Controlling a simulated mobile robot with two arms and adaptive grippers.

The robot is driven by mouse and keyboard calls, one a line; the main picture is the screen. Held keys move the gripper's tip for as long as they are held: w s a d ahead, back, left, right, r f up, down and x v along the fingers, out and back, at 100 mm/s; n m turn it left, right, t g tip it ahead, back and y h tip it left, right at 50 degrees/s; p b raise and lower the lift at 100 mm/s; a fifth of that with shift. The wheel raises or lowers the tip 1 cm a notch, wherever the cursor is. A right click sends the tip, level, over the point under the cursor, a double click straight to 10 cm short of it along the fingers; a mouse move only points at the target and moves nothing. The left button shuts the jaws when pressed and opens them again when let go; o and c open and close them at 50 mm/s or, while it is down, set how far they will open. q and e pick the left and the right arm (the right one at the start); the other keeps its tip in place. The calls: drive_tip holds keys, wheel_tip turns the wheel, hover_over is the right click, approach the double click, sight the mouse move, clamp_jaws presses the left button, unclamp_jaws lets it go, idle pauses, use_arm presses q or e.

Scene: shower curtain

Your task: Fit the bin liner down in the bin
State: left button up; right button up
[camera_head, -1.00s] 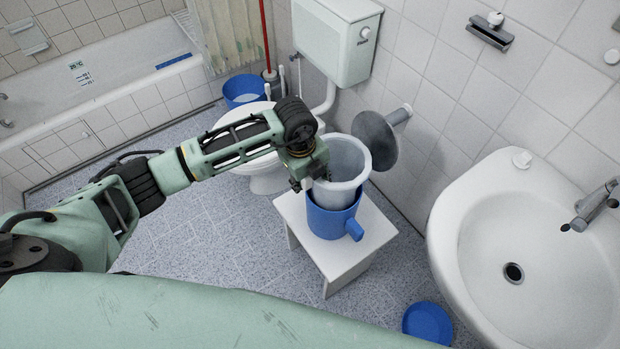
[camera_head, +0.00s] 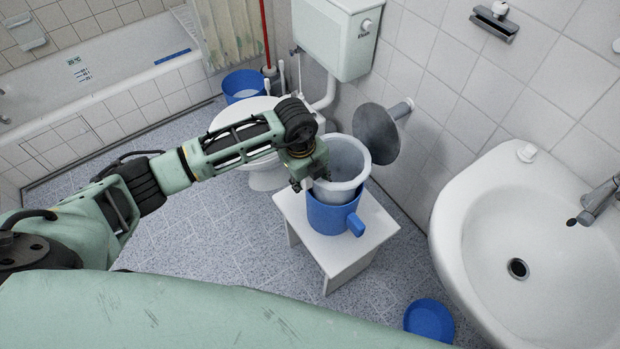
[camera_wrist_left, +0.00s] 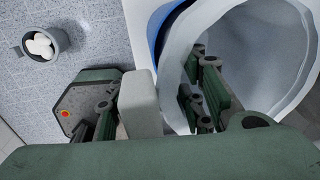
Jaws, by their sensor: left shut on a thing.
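The bin liner (camera_head: 343,160), a pale grey bucket shape with a wide rim, stands partly inside the blue bin (camera_head: 333,217). Its upper part sticks up above the bin's rim. The bin has a blue handle at its front right and stands on a white stool (camera_head: 290,215). My left gripper (camera_head: 312,180) is at the liner's left side, shut on its rim. In the left wrist view the liner (camera_wrist_left: 255,45) fills the right side, with a strip of the blue bin (camera_wrist_left: 157,32) behind it. The liner's lower part is hidden inside the bin. My right gripper is not in view.
A round grey disc (camera_head: 376,134) on a wall pipe stands close behind the liner. The toilet (camera_head: 250,122) is behind my left arm, and the sink (camera_head: 520,215) is to the right. A blue bowl (camera_head: 429,320) is on the floor.

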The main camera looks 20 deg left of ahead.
use_arm(q)
drive_tip(key=shift+f+b, duration=1.45)
drive_tip(key=shift+f, duration=0.65)
drive_tip(key=o, duration=1.5)
drive_tip(key=r, duration=0.4)
drive_tip(key=s+r, duration=0.1)
drive_tip(key=r, duration=0.2)
drive_tip(key=a+r, duration=0.1)
drive_tip(key=r, duration=0.3)
drive_tip(key=shift+s+r, duration=0.15)
drive_tip(key=shift+r, duration=0.15)
drive_tip(key=shift+r+p, duration=1.5)
drive_tip(key=shift+r, duration=0.75)
drive_tip(key=shift+f, duration=0.1)
